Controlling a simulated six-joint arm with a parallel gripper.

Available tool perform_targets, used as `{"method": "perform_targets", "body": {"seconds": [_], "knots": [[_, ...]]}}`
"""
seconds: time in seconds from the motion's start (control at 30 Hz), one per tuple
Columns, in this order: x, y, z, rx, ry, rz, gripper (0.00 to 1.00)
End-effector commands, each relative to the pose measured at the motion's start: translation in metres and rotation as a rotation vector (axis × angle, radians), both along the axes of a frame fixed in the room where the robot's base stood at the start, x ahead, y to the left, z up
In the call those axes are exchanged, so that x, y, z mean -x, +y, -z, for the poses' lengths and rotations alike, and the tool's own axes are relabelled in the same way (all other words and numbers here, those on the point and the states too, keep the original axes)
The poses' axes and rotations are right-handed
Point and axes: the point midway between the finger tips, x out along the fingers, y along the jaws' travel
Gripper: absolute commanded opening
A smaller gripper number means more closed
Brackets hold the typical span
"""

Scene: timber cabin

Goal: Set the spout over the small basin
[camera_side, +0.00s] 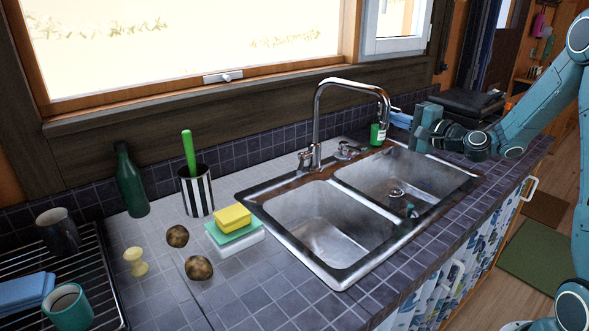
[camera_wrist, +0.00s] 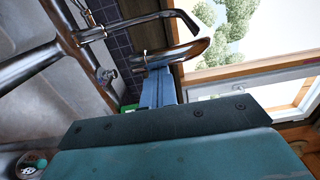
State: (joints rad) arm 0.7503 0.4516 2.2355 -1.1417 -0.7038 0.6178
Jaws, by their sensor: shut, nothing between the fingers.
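The chrome spout (camera_side: 350,84) arches from the tap base (camera_side: 310,157) behind the sink, and its free end hangs on the right-basin side. It also shows in the wrist view (camera_wrist: 186,52). The sink has a left basin (camera_side: 325,232) and a right basin (camera_side: 372,178), split by a metal divider (camera_side: 372,205); I cannot tell for sure which is smaller. My gripper (camera_side: 398,117) is shut and empty, just right of the spout's end. In the wrist view its fingers (camera_wrist: 157,88) reach close to the spout; whether they touch is unclear.
A green soap bottle (camera_side: 378,134) stands behind the spout's end. A drain and a small green item (camera_side: 411,211) are in the right basin. Left of the sink are sponges (camera_side: 232,218), a striped cup (camera_side: 196,195), a dark bottle (camera_side: 130,182) and a drying rack (camera_side: 92,262).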

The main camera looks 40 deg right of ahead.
Motion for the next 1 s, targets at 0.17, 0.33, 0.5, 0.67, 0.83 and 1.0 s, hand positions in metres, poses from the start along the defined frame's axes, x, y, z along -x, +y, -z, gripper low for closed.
{"method": "perform_targets", "body": {"seconds": [0.17,0.33,0.5,0.67,0.83,1.0], "knots": [[0.003,0.025,0.0,-0.002,0.001,-0.006,0.0],[0.004,0.05,0.0,-0.001,0.001,-0.007,0.0],[0.002,0.074,0.0,0.0,0.001,-0.006,0.0],[0.0,0.092,0.0,0.0,-0.001,-0.005,0.0],[-0.004,0.109,0.0,0.001,0.0,-0.006,0.0],[-0.008,0.123,-0.001,0.0,-0.001,-0.005,0.0]]}}
